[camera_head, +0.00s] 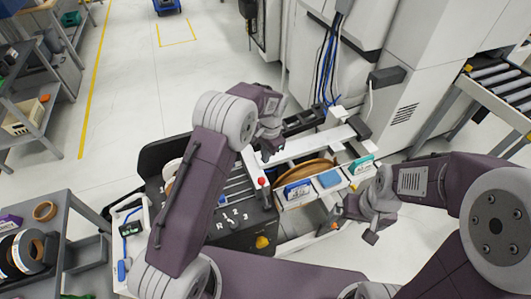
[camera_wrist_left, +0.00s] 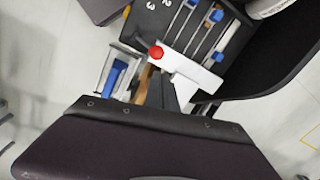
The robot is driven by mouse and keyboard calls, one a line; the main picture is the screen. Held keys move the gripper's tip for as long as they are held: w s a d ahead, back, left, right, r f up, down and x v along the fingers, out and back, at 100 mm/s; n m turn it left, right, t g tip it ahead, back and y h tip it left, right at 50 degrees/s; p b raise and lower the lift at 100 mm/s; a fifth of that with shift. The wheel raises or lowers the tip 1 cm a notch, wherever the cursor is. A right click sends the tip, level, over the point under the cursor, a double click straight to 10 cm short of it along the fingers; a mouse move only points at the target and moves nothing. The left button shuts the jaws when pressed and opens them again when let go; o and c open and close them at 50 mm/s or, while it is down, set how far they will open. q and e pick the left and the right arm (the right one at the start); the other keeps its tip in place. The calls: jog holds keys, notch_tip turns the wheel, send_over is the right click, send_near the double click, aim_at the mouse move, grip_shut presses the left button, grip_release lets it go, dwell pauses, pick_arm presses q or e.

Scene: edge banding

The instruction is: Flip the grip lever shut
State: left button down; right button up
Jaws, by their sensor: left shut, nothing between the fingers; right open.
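A lever with a round red knob (camera_head: 262,182) stands at the right edge of the dark numbered panel, beside the white rail. The red knob also shows in the left wrist view (camera_wrist_left: 156,52). I cannot tell for certain whether this is the grip lever. My left gripper (camera_head: 266,155) is shut and empty, above the white rail and behind the knob in the head view. In the left wrist view its dark fingers (camera_wrist_left: 164,93) show just below the knob, with no clear contact. My right gripper (camera_head: 353,226) is open and empty at the right, in front of the white bench.
The dark panel (camera_head: 231,229) carries numbers and several rods with blue parts. A brown coil (camera_head: 303,171) lies in the white bench, with blue and teal cards along its front. A shelf cart with tape rolls (camera_head: 28,252) stands at left. A large white machine (camera_head: 428,50) stands behind.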

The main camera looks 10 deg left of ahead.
pick_arm(q)
jog(key=shift+w+a+r+b, duration=1)
jog(key=shift+w+r, duration=0.6)
jog(key=shift+r, duration=0.5)
jog(key=s+a+r+n+b, duration=0.25)
jog(key=s+a, duration=0.25)
jog(key=s, duration=0.3)
jog(key=s+f+n+b, duration=0.1)
jog(key=s+f+n, duration=0.2)
jog(key=s, duration=0.5)
jog(key=s+a+f+n+t+h, duration=0.1)
jog(key=s+f+n, duration=0.2)
jog(key=s+f, duration=0.2)
jog(key=s, duration=0.3)
jog(key=shift+s+b, duration=0.35)
jog(key=shift+b, duration=0.05)
pick_arm(e)
notch_tip(320, 180, down, 7)
jog(key=shift+w+r, duration=0.15)
jog(key=shift+w, duration=0.15)
